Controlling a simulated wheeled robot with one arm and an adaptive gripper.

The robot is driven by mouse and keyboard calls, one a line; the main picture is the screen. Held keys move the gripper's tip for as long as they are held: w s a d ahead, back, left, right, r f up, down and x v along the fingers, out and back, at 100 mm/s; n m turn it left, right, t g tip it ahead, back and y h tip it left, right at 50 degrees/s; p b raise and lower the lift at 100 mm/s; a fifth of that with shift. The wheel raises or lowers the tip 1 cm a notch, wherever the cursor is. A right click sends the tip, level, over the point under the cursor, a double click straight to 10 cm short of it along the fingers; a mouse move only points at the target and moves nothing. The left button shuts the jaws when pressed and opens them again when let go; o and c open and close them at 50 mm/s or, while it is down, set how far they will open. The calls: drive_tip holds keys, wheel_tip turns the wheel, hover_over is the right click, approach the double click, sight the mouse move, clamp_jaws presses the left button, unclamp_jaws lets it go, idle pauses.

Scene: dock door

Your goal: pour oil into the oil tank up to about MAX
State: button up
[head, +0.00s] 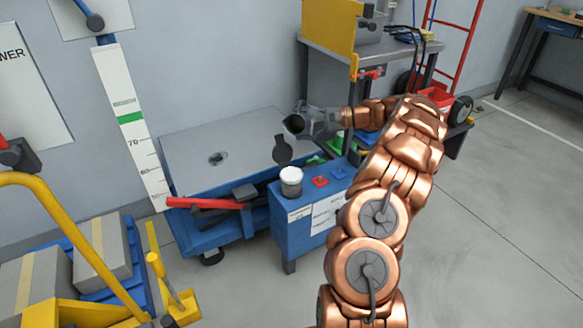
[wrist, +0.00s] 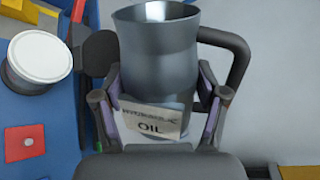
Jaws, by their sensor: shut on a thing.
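My gripper (head: 312,124) is shut on a dark grey metal jug (head: 295,124), held in the air beyond the blue tank cabinet (head: 287,225). In the wrist view the jug (wrist: 158,45) sits between the two fingers, its handle on the right and a label reading "OIL" facing the camera. A short grey cylinder with a white top (head: 291,177) stands on the cabinet, with a dark round flap (head: 281,150) raised behind it. The cylinder (wrist: 40,50) is left of the jug in the wrist view, apart from it. No MAX mark or oil level is readable, and no oil stream shows.
A red and a blue square (head: 339,173) lie on the cabinet top. A grey-topped blue platform (head: 225,145) with a red bar (head: 205,203) stands behind and left. A workbench (head: 375,60) stands at the back. Yellow rails (head: 75,225) occupy the left front; floor at right is clear.

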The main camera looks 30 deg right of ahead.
sight(312, 121)
drive_tip(key=shift+s+r+m+y+p, duration=0.1)
drive_tip(key=shift+r+m+y+p, duration=0.5)
drive_tip(key=shift+p, duration=2.35)
drive_tip(key=m+p, duration=0.1)
drive_tip(key=p, duration=0.2)
drive_tip(key=shift+a+f+m+g+p, duration=0.15)
drive_tip(key=shift+f+m+g+p, duration=0.15)
drive_tip(key=shift+m+p, duration=0.1)
drive_tip(key=shift+f+m+p, duration=0.25)
drive_tip(key=shift+m+p, duration=0.05)
drive_tip(key=shift+p, duration=0.3)
drive_tip(key=shift+w+d+f+m+y+p, duration=0.15)
drive_tip(key=shift+f+m+y+p, duration=0.05)
drive_tip(key=shift+f+m+p, duration=0.25)
drive_tip(key=shift+w+d+f+m+y+p, duration=0.2)
drive_tip(key=shift+f+m+p, duration=0.2)
drive_tip(key=shift+p, duration=0.15)
drive_tip(key=shift+w+d+f+m+y, duration=0.2)
drive_tip(key=shift+d+m, duration=0.1)
drive_tip(key=shift+m, duration=0.4)
drive_tip(key=shift+w+d+f+m+y, duration=0.1)
drive_tip(key=shift+w+d+m+y, duration=0.15)
drive_tip(key=shift+m, duration=0.4)
drive_tip(key=shift+w+d+r+m+y, duration=0.15)
drive_tip(key=shift+r+m, duration=0.2)
drive_tip(key=shift+m, duration=0.25)
drive_tip(key=shift+w+d+r+m+y, duration=0.15)
drive_tip(key=shift+r+m, duration=0.2)
drive_tip(key=shift+m, duration=0.25)
